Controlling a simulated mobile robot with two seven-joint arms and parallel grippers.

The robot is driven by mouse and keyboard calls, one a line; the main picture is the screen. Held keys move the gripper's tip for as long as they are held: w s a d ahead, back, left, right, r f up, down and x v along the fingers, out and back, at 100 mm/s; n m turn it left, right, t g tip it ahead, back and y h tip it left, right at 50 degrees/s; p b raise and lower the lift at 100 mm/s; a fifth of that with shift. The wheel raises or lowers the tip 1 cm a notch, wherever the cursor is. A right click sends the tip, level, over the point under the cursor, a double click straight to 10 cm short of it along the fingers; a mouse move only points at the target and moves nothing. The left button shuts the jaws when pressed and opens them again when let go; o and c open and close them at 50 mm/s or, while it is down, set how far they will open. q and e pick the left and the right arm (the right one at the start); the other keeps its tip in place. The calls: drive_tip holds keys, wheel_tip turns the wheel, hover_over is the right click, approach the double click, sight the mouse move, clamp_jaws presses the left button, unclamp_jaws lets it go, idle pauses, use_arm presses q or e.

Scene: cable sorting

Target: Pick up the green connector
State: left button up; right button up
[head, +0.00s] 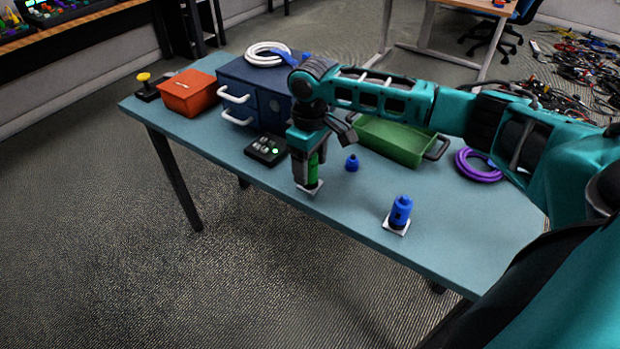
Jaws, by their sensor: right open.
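The green connector (313,173) stands upright on a small white base (314,190) near the front edge of the table. My right gripper (307,165) points down at it from above, its jaws open around or just beside the connector; I cannot tell whether they touch it. The gripper hides the connector's upper part and left side. My left gripper is not in view.
A blue connector (400,211) stands on another white base to the right. A small blue piece (352,163), green tray (395,145), purple cable coil (478,165), switch box (265,150), blue drawer unit (247,95) and orange box (190,93) share the table (450,225).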

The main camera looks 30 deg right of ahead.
drive_tip(key=c, duration=1.2)
drive_tip(key=shift+c, duration=0.2)
